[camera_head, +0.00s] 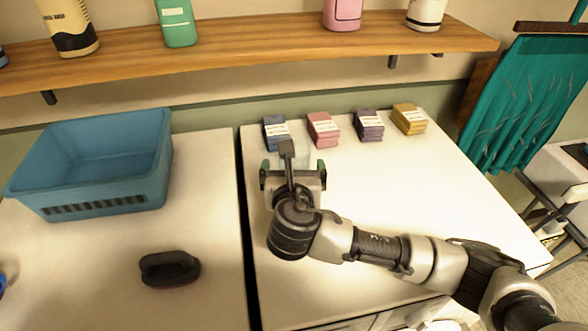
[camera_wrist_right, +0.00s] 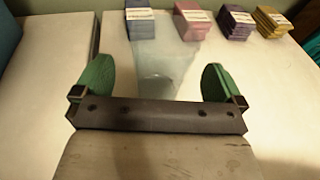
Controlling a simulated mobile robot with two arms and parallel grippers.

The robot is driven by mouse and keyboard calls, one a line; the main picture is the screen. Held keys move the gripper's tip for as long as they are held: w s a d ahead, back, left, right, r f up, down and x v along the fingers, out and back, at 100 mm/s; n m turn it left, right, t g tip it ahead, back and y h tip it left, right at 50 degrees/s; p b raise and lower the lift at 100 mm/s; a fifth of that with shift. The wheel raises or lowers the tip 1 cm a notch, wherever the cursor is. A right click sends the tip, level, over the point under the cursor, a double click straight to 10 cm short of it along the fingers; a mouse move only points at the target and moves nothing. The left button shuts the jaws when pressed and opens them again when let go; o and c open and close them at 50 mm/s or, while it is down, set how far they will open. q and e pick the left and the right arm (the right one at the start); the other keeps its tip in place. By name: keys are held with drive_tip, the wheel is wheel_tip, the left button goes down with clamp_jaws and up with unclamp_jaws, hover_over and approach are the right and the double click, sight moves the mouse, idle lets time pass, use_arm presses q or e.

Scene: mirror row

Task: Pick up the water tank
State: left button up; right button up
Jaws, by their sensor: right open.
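A clear, see-through object, which looks like the water tank (camera_wrist_right: 160,62), stands on the right white table; its outline is faint. In the head view it shows only as a pale patch (camera_head: 302,157) just beyond my right gripper (camera_head: 293,167). In the right wrist view the green-padded fingers of the right gripper (camera_wrist_right: 155,77) are spread wide. The tank's near part lies between them, with a gap on each side. The gripper's crossbar hides its nearest end. My left gripper is not in view.
Behind the tank stand several paper-banded stacks: blue (camera_head: 276,132), pink (camera_head: 323,128), purple (camera_head: 368,125) and yellow (camera_head: 408,119). The left table holds a blue basket (camera_head: 110,195) and a dark handled object (camera_head: 168,268). A wooden shelf (camera_head: 250,48) with bottles runs above.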

drive_tip(key=shift+w+d+f+p, duration=0.1)
drive_tip(key=shift+w+f+p, duration=0.15)
drive_tip(key=shift+w, duration=0.65)
drive_tip(key=shift+w+d+f+p, duration=0.15)
drive_tip(key=shift+w+f, duration=0.1)
drive_tip(key=shift+w, duration=0.6)
drive_tip(key=shift+a, duration=0.1)
drive_tip(key=c, duration=1.1)
